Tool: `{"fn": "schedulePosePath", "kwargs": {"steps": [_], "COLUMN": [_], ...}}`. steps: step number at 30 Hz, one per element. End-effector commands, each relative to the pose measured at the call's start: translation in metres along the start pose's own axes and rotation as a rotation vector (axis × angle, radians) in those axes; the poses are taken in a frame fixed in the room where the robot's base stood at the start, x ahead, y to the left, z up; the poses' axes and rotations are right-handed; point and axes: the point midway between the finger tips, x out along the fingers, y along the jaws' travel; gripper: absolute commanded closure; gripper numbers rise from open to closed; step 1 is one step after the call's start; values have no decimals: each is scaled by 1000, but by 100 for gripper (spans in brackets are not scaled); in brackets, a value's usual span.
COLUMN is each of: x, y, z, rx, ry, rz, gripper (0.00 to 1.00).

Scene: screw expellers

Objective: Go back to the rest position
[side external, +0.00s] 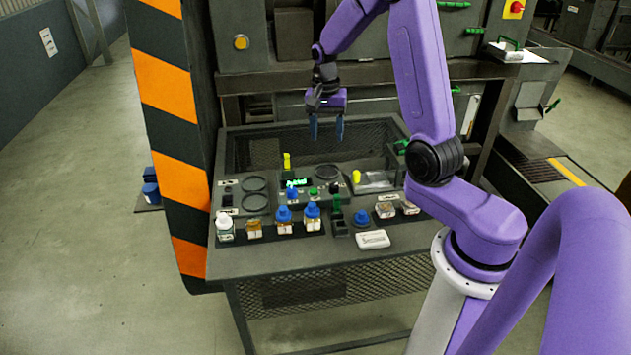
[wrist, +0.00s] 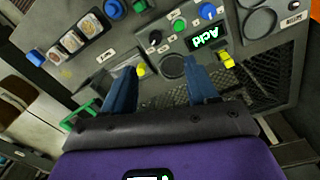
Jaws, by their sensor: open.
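My gripper (side external: 326,128) is open and empty. It hangs with its blue fingers pointing down, above the back part of the grey work panel (side external: 262,262) in the side external view. In the wrist view its two blue fingers (wrist: 161,85) stand apart, with the panel behind them. A small display with green glowing text (side external: 296,183) sits on the panel; it reads "Acid" in the wrist view (wrist: 195,42). No object is between the fingers.
Several small bottles, two with blue caps (side external: 283,214), stand along the panel's front. A white box (side external: 373,239) lies at the front right. Yellow levers (side external: 287,160) stick up near the back. An orange-striped post (side external: 165,75) rises at the left. Air around my gripper is clear.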

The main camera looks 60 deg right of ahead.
Motion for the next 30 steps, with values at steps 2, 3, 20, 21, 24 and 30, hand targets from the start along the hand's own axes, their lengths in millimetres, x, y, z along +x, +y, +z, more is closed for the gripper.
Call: {"fn": "schedulePosePath", "kwargs": {"steps": [2, 3, 20, 21, 24, 30], "x": [-6, -10, -40, -42, -45, -50], "y": [-10, -14, -15, -11, 0, 30], "z": [18, 28, 166, 176, 198, 238], "rx": [-105, -160, -940, -996, -1135, -1413], "ry": [6, 8, 34, 35, 39, 47], "rz": [-4, -6, -25, -26, -29, -37], "gripper": [42, 42, 42, 42, 42, 42]}}
